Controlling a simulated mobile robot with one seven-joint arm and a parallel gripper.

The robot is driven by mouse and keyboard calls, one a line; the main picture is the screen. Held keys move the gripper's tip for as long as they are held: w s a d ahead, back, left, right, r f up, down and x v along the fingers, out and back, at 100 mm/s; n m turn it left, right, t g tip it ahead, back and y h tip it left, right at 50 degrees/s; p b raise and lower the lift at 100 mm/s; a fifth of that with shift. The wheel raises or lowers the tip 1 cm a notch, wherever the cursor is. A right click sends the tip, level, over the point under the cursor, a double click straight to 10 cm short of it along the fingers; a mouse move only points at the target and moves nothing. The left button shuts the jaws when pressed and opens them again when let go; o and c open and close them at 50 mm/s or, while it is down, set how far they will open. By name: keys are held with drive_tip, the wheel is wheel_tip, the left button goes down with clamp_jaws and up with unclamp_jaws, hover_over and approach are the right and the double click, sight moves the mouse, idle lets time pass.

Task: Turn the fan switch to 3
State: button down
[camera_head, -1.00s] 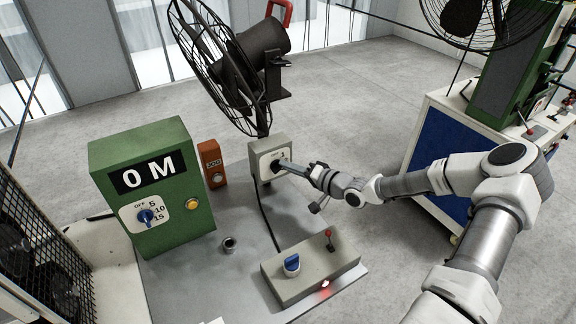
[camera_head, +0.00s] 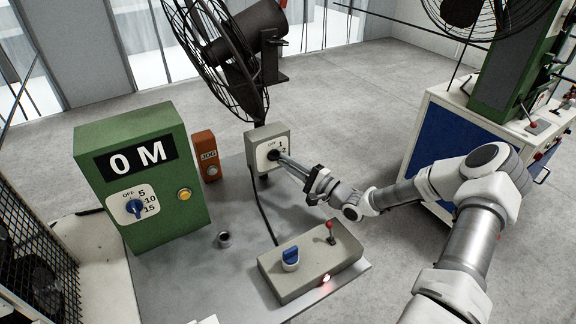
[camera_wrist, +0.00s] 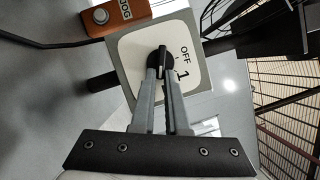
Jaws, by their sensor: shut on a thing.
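The fan switch is a black knob (camera_wrist: 158,62) on a white dial plate (camera_wrist: 136,50) of a grey box (camera_head: 281,134) below the black fan (camera_head: 222,62). In the wrist view the plate shows OFF and 1; my fingers cover part of it. In the head view 1 and 2 show beside the knob. My gripper (camera_head: 279,158) reaches in from the right, and its two narrow fingers (camera_wrist: 163,80) are closed around the knob. The knob's lower part is hidden between the fingertips, and I cannot tell exactly which mark it points to.
A green box (camera_head: 150,180) with a blue dial stands at the left. An orange JOG box (camera_head: 205,156) is left of the switch box. A grey control box (camera_head: 306,268) with a blue knob and red lever sits in front. A cable hangs below the switch.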

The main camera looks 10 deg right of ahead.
drive_tip(key=shift+a+f+m+t, duration=0.1)
drive_tip(key=shift+m+t, duration=0.3)
drive_tip(key=shift+m, duration=0.2)
drive_tip(key=shift+b, duration=0.35)
drive_tip(key=c, duration=0.9)
unclamp_jaws()
drive_tip(key=v, duration=1.7)
drive_tip(key=shift+s+b, duration=0.15)
drive_tip(key=shift+b, duration=0.2)
